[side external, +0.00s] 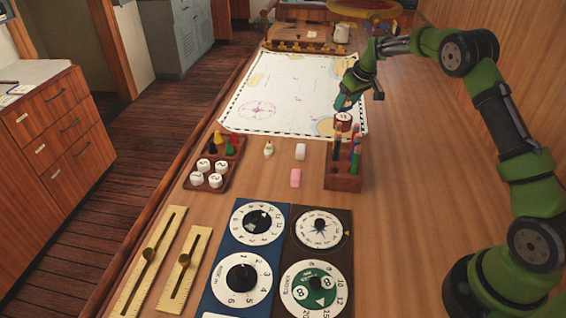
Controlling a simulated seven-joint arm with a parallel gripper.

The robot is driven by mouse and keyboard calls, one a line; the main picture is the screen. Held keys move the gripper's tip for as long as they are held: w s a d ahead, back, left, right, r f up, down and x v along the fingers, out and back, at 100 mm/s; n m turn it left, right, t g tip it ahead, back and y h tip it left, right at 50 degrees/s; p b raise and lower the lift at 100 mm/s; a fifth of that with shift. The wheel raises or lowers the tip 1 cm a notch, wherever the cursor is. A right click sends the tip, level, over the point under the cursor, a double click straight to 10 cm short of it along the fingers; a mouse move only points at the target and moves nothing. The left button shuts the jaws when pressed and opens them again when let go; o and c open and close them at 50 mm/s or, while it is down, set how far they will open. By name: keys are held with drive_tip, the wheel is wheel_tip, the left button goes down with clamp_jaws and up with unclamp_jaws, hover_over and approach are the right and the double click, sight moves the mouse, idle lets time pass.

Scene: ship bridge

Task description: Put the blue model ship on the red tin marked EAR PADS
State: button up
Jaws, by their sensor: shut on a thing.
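My gripper (343,98) is over the right edge of the chart, pointing down and shut on a small blue thing (341,103), which I take for the blue model ship. The jaws hide much of it, and its shape is too small to make out. Right below it is a small round red tin (343,121) with a pale top; its marking is too small to read. I cannot tell whether the blue thing touches the tin's top or hangs just above it.
A wooden holder with upright markers (343,182) stands close in front of the tin. A white chart (280,98) lies to the left. A wooden tray of pawns and white discs (232,150), a pink block (295,178) and dial panels (250,225) are nearer.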

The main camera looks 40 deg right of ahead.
drive_tip(key=shift+f, duration=1.15)
drive_tip(key=shift+f, duration=0.1)
drive_tip(key=o, duration=1)
drive_tip(key=v, duration=1.2)
